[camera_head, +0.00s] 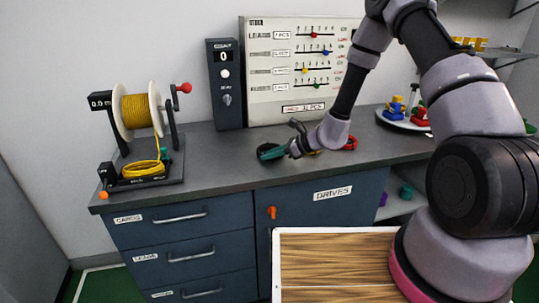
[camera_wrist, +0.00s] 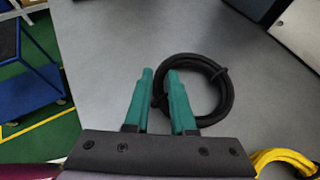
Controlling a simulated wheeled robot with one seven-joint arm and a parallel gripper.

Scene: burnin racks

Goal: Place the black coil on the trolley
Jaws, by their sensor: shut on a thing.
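The black coil (camera_wrist: 228,92) is a ring with ties around it, seen in the wrist view. My gripper (camera_wrist: 160,76) has teal fingers shut on the left side of the ring, most of which extends to the right of them. The coil is at or just above the grey counter; I cannot tell if it touches. In the head view my gripper (camera_head: 270,152) is low over the counter, and the coil is hard to make out there. A blue trolley (camera_wrist: 30,95) with a dark top stands on the green floor at the left of the wrist view.
A yellow coil (camera_wrist: 285,158) and a red coil (camera_head: 350,143) lie on the counter (camera_head: 222,150) near my gripper. A cable spool (camera_head: 140,110) stands left. A dark meter (camera_head: 225,85) and a slider board (camera_head: 300,70) stand behind. A wood-topped surface (camera_head: 335,265) is in front.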

